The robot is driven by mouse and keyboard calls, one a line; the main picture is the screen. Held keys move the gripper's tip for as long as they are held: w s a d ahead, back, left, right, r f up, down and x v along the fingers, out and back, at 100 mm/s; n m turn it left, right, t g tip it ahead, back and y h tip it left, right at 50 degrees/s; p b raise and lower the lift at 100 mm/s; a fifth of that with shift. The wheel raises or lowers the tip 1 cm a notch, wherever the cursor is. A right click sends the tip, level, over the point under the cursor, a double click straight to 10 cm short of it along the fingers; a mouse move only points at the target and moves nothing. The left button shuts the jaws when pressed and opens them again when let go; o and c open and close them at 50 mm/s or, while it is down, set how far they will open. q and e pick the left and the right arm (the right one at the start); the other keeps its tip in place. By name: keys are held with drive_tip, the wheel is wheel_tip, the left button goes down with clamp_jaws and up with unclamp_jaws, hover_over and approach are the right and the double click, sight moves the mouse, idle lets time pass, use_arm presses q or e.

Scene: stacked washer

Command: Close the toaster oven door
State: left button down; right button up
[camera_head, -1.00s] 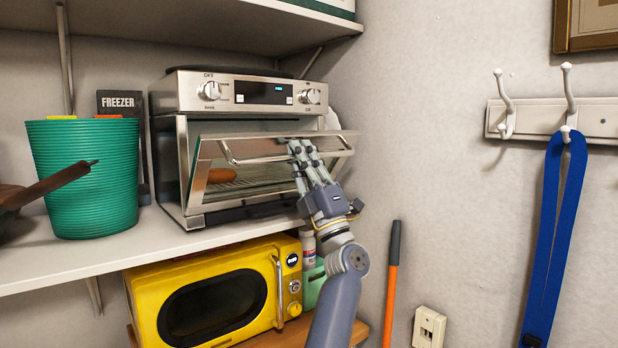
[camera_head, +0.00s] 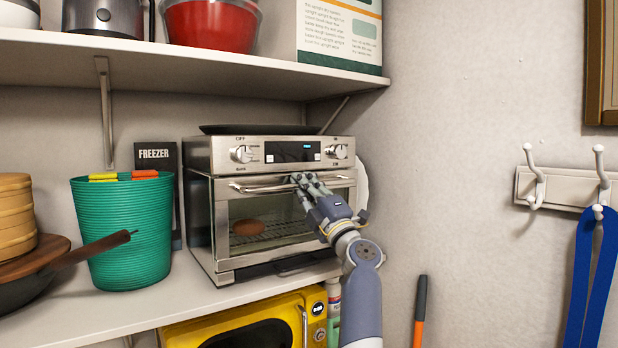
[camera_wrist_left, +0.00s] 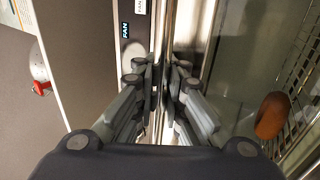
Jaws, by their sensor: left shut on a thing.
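The silver toaster oven (camera_head: 200,215) stands on the lower shelf. Its glass door (camera_head: 243,212) is upright or nearly so against the front; I cannot tell whether a small gap is left at the top. A brown food item shows behind the glass. My left gripper (camera_head: 303,181) is at the right part of the door handle (camera_head: 262,188). In the left wrist view the fingers (camera_wrist_left: 166,75) are shut on the metal handle bar (camera_wrist_left: 168,28), one on each side. My right gripper is in neither view.
A green ribbed bin (camera_head: 120,230) and a dark pan (camera_head: 30,285) stand left of the oven. A yellow microwave (camera_head: 250,325) is below the shelf. The upper shelf (camera_head: 200,78) overhangs the oven. The wall is close on the right.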

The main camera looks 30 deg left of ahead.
use_arm(q)
drive_tip(key=shift+a+f, duration=0.15)
drive_tip(key=shift+f, duration=0.15)
drive_tip(key=c, duration=1.7)
unclamp_jaws()
drive_tip(key=shift+a, duration=0.15)
drive_tip(key=shift+o, duration=0.2)
drive_tip(key=shift+r, duration=0.2)
drive_tip(key=v, duration=0.8)
drive_tip(key=shift+w, duration=0.1)
